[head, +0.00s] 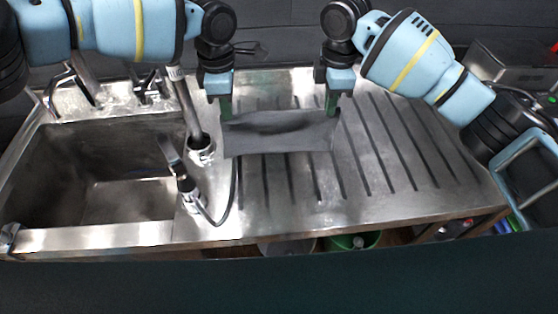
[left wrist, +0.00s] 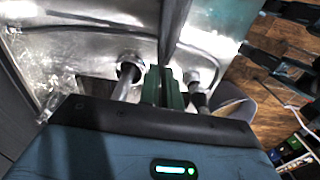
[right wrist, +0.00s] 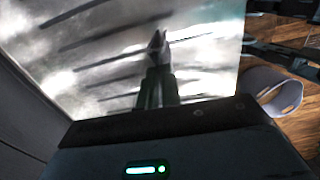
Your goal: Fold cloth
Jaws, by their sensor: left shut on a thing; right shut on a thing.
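A dark grey cloth (head: 280,138) hangs between my two grippers above the grooved metal drainboard in the head view. My left gripper (head: 226,112) is shut on its upper left corner. My right gripper (head: 332,108) is shut on its upper right corner. The cloth's upper part sags in a dark fold between them. In the left wrist view the cloth (left wrist: 174,35) rises edge-on from the green fingers (left wrist: 165,78). In the right wrist view a small piece of cloth (right wrist: 158,45) shows at the fingertips (right wrist: 158,68).
A metal sink (head: 95,180) lies to the left, with a tap (head: 85,85) behind it. A hose sprayer (head: 183,178) with a looped hose stands between sink and drainboard (head: 400,150), left of the cloth. The drainboard's right side is clear. A green bucket (head: 352,241) is below.

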